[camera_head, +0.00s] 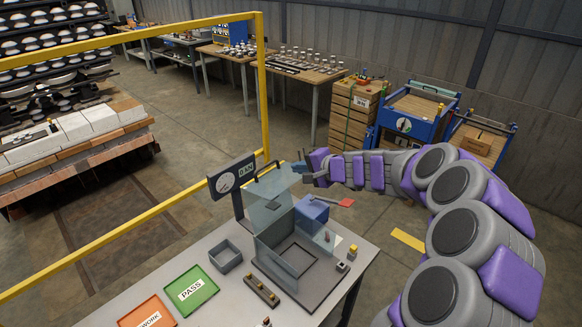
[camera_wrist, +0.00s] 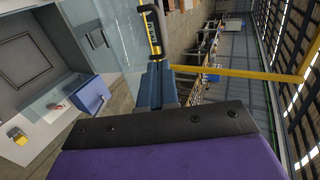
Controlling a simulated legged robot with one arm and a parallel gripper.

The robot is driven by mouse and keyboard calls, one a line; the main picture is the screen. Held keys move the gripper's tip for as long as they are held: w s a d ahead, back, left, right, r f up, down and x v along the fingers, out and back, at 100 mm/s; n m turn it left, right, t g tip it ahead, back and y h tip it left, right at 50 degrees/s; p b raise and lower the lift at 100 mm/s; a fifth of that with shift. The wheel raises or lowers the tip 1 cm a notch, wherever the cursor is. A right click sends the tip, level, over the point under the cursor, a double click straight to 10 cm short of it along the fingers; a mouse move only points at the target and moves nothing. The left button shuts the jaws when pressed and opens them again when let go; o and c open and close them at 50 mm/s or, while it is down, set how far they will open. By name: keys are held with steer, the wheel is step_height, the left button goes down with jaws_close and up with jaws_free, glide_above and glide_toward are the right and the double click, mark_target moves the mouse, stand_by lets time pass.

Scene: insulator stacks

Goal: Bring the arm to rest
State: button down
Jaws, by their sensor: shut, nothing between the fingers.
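My grey and purple arm reaches in from the lower right in the head view. My gripper (camera_head: 299,167) is shut and empty, above the bench (camera_head: 231,246) and close to the raised clear panel of a test enclosure (camera_head: 271,208). In the wrist view my gripper (camera_wrist: 155,72) shows as blue fingers together, just below the panel's black handle (camera_wrist: 157,28) in the picture. I cannot tell whether they touch it.
A gauge (camera_head: 231,178) stands beside the enclosure. A green PASS tray (camera_head: 192,291), an orange tray (camera_head: 147,313) and a grey bin (camera_head: 225,256) sit on the bench. A yellow frame (camera_head: 264,85) rises behind. Blue carts (camera_head: 417,112) stand at the back right.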

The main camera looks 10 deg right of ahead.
steer(key=s+a+r+n+g+y+b, duration=0.2)
steer(key=s+a+n+g, duration=0.3)
steer(key=s+a, duration=0.65)
steer(key=s+a+f+n+g+h+b, duration=0.1)
steer(key=s+a+f+n+g, duration=0.1)
steer(key=s, duration=0.5)
steer(key=s+a+f+n+g+h+b, duration=0.1)
steer(key=s+f+n, duration=0.1)
steer(key=s, duration=0.5)
steer(key=s+d+f+g+h+b, duration=0.1)
steer(key=s+d, duration=0.3)
steer(key=s, duration=0.4)
steer(key=s+d+f+n+g+h+b, duration=0.1)
steer(key=s+d+f+h, duration=0.3)
steer(key=s, duration=0.4)
steer(key=s+d+f+g+h+b, duration=0.1)
steer(key=s+d+f+g+h, duration=0.1)
steer(key=s, duration=0.6)
steer(key=shift+s+d+f+n+h, duration=0.15)
steer(key=shift+d+f+n+h, duration=0.25)
steer(key=shift+d, duration=0.55)
